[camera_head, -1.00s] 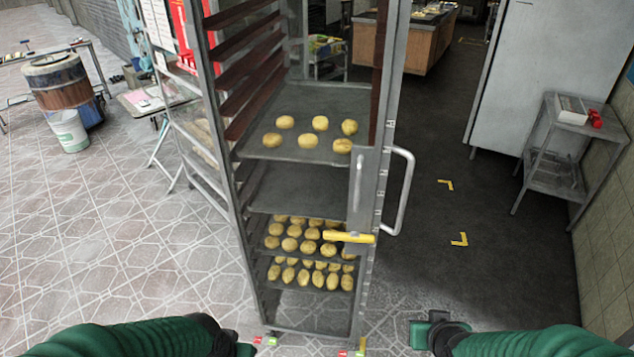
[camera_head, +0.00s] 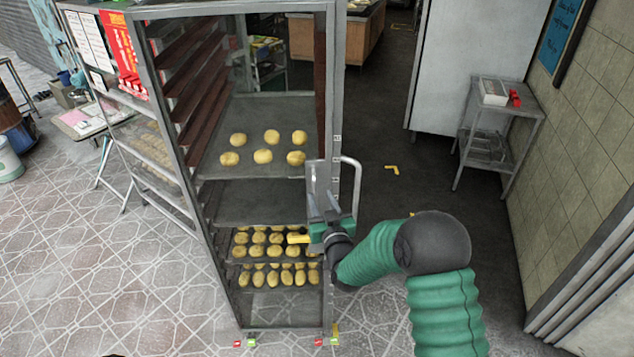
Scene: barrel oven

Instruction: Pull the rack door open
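The rack (camera_head: 237,317) is a tall metal frame with a glazed front, and trays of round dough pieces show inside it. Its door looks shut. A grey latch plate (camera_head: 312,174) and a curved metal handle (camera_head: 356,190) sit on the right upright. My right gripper (camera_head: 324,205) is at the latch plate, just above and right of the yellow lever. Its fingers point up along the plate; whether they hold anything is unclear. My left gripper is out of view.
A small metal side table (camera_head: 494,140) with a white box stands at the right by a tiled wall (camera_head: 580,150). A tall grey cabinet (camera_head: 460,60) is behind it.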

